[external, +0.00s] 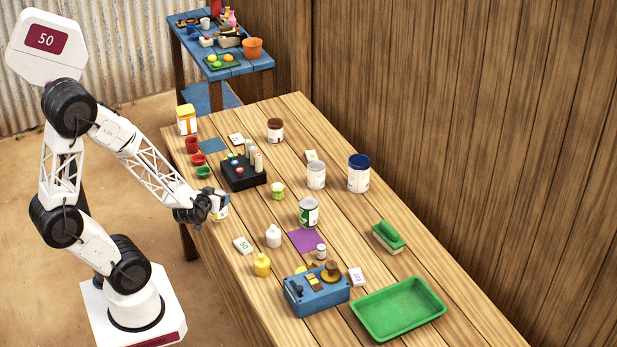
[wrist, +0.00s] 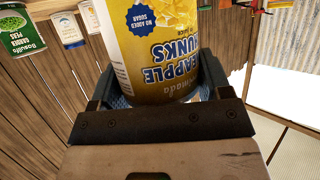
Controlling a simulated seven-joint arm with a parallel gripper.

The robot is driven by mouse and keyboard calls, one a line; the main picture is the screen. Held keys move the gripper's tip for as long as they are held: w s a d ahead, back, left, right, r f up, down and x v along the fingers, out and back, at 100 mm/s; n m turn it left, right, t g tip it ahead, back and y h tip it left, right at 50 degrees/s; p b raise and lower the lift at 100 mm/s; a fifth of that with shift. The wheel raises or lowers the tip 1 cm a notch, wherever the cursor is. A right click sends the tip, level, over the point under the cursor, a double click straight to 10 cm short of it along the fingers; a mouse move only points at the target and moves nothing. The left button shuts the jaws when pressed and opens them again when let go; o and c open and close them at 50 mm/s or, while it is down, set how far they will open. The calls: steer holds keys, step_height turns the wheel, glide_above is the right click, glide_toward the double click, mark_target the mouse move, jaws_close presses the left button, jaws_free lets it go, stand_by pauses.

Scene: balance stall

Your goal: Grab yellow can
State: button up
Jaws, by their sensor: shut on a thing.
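The yellow can (wrist: 165,50), with a pineapple chunks label, fills the top middle of the wrist view, its label upside down in the picture. My gripper (wrist: 155,100) is shut on it, with one dark finger on each side. In the external view my gripper (external: 207,206) is at the table's left edge. Only part of the can (external: 222,211) shows beside the fingers there. I cannot tell whether the can touches the table.
A white bottle (external: 273,236), a blue balance box (external: 318,291) and a green tray (external: 398,309) are farther forward.

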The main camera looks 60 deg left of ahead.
steer(key=s+d, duration=0.3)
steer(key=s, duration=0.4)
steer(key=shift+s+r, duration=0.15)
steer(key=shift+r, duration=0.3)
steer(key=shift+s+d, duration=0.1)
stand_by(0.9)
